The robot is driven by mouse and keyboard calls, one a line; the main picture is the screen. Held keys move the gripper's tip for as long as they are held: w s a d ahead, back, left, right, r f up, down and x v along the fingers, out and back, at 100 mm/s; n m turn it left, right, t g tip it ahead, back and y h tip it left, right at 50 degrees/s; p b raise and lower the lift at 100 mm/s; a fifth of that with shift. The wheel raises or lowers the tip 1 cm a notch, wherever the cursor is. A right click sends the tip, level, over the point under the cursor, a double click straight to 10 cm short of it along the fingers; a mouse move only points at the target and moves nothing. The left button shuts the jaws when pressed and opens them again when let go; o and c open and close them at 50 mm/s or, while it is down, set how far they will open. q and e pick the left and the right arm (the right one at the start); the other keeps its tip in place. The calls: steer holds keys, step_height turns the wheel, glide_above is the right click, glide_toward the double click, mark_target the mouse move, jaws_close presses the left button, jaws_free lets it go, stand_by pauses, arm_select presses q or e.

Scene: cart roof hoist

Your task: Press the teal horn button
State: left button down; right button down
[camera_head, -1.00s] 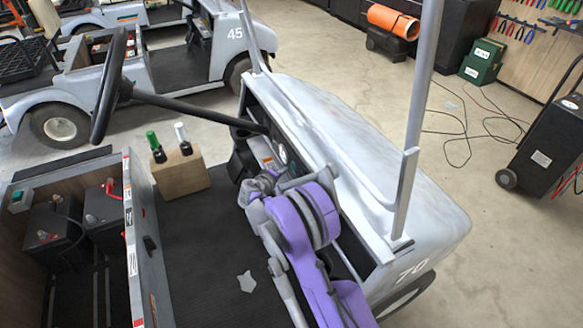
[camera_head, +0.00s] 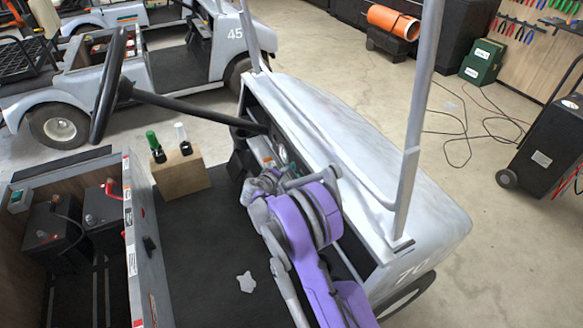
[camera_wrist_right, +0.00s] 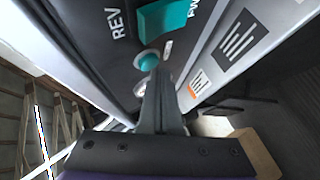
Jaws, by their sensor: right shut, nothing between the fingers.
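A round teal button (camera_wrist_right: 149,61) sits on the dark dash panel in the right wrist view, below a larger teal rocker switch (camera_wrist_right: 166,20) marked REV. I take the round one for the horn button. My right gripper (camera_wrist_right: 158,74) is shut and empty, its fingertips right beside the round button and partly over its lower right edge. I cannot tell whether they touch it. In the head view my right gripper (camera_head: 262,184) reaches to the cart's dash, and the button cannot be made out there. My left gripper is not in view.
A label plate with an orange mark (camera_wrist_right: 195,88) lies right of the button. The steering wheel (camera_head: 108,86) and its column stand left of my arm. A wooden block with two bottle-like items (camera_head: 181,178) stands on the cart floor. A roof post (camera_head: 418,120) rises at right.

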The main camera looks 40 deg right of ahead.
steer(key=shift+s+d, duration=0.1)
steer(key=shift+d, duration=0.35)
stand_by(0.3)
steer(key=shift+a, duration=0.1)
steer(key=shift+w+a+b, duration=0.2)
steer(key=shift+a+b, duration=0.1)
steer(key=shift+a, duration=0.45)
steer(key=a, duration=0.1)
steer(key=w+a, duration=0.1)
steer(key=a, duration=0.2)
steer(key=shift+w+a, duration=0.3)
steer(key=shift+a, duration=0.1)
stand_by(0.8)
